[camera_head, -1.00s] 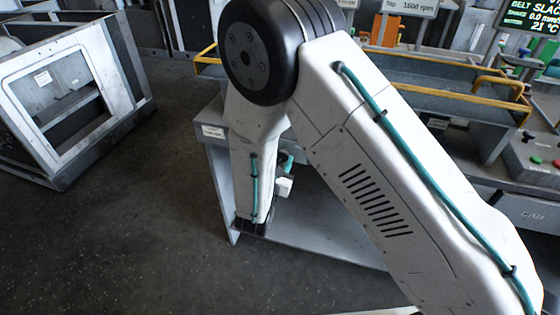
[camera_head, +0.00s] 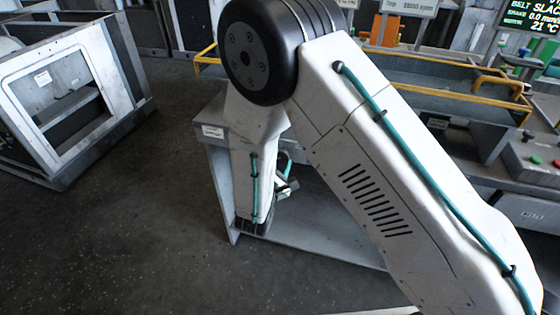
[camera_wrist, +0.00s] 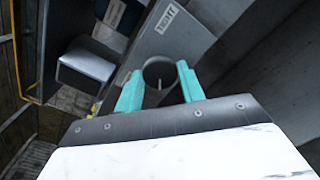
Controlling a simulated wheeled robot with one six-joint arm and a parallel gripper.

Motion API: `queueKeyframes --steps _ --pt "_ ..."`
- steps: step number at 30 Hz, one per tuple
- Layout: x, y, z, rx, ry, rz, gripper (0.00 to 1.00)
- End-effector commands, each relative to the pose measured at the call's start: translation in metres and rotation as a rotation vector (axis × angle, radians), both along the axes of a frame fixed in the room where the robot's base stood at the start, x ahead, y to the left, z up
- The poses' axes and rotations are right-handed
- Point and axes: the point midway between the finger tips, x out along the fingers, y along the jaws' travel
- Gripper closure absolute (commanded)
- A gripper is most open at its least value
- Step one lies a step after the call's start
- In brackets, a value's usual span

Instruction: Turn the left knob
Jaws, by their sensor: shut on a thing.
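In the wrist view, a round dark grey knob (camera_wrist: 160,72) with a pale line on its face stands on a grey panel (camera_wrist: 192,44). My gripper (camera_wrist: 160,87) has its two teal fingers on either side of the knob and is shut on it. A white label (camera_wrist: 171,18) on the panel beside the knob has dark letters, turned and hard to read with certainty. In the head view my arm hides the knob, and only a small part of my wrist shows.
A grey box (camera_wrist: 85,66) stands left of the knob in the wrist view. In the head view, a grey frame with a square opening (camera_head: 110,50) stands on the floor at left. A control panel with red and green buttons (camera_head: 536,160) is at right. Open dark floor lies at front left.

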Motion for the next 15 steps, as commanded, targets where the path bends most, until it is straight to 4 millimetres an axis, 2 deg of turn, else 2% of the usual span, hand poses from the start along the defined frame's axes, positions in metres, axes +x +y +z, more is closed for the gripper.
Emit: queueKeyframes --steps 15 --pt "-0.0006 -0.0001 -0.0006 0.063 -0.022 0.001 0.84"
